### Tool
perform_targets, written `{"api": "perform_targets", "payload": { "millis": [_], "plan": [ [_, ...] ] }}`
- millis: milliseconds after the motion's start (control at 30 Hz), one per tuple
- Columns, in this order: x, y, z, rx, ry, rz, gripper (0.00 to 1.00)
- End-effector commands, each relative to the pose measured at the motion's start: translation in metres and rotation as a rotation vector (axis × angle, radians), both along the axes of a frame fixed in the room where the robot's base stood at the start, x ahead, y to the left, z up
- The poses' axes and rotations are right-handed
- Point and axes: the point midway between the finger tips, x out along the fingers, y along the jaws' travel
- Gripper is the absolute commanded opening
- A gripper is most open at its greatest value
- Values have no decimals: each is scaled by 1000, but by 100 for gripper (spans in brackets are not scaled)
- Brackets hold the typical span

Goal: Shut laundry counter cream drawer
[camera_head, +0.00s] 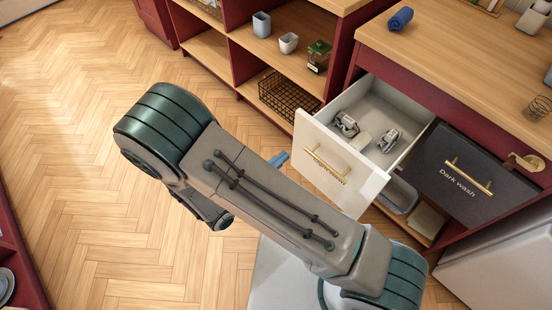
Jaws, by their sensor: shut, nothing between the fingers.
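The cream drawer (341,168) stands pulled out from the red counter at right, with a gold handle and dark lettering on its front. Two small grey metallic items and a pale block lie inside it.
A dark drawer front marked "Dark wash" (464,178) is right of the cream drawer. An open compartment with a grey tray (398,196) lies below. Red shelves (237,62) hold cups, a plant and a wire basket (287,97). Wooden floor (90,150) at left is clear.

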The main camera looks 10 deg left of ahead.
Motion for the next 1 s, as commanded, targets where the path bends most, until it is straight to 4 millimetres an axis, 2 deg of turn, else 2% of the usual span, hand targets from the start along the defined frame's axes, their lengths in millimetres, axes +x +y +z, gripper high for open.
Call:
{"api": "perform_targets", "payload": {
  "millis": [100, 300, 500, 1000],
  "plan": [
    [21, -18, 0, -1, 0, -6, 0],
    [53, -42, 0, -1, -1, -5, 0],
    [72, -57, 0, -1, -1, -4, 0],
    [78, -61, 0, 1, 0, -2, 0]
  ]
}}
